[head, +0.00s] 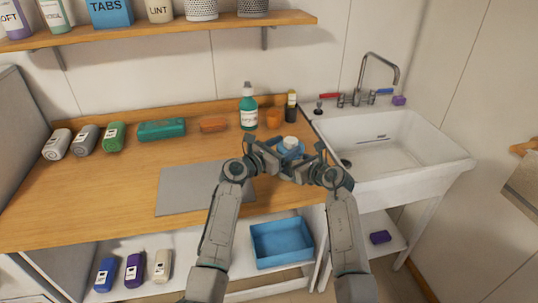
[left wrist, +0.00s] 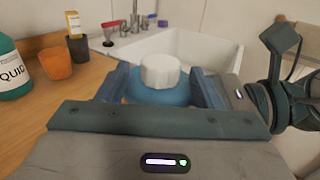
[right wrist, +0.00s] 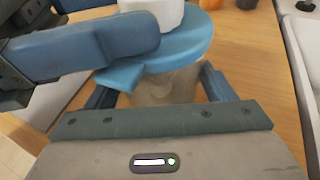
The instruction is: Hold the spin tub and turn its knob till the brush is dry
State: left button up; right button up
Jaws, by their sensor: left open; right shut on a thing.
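The spin tub has a clear body (right wrist: 168,86), a blue lid (left wrist: 160,93) and a white knob (left wrist: 160,70) on top. In the head view the knob (head: 290,142) shows between my two grippers, near the counter's right end. My right gripper (right wrist: 160,90) is shut on the tub's body, below the lid. My left gripper (left wrist: 161,84) is open, with its fingers on either side of the knob at about lid height. A left finger also shows in the right wrist view, beside the knob. I cannot make out the brush inside the tub.
A green bottle (head: 249,112), an orange cup (head: 273,119) and a dark cup (head: 291,114) holding a yellow item stand behind the tub. The white sink (head: 440,158) is to the right. A grey mat (head: 180,190) lies left, and a blue bin (head: 282,243) sits below.

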pick_arm(q)
jog(key=v, duration=0.9)
jog(key=x, duration=1)
jog(key=shift+w+d+r, duration=0.1)
jog(key=shift+w+r, duration=0.05)
jog(key=shift+r, duration=0.15)
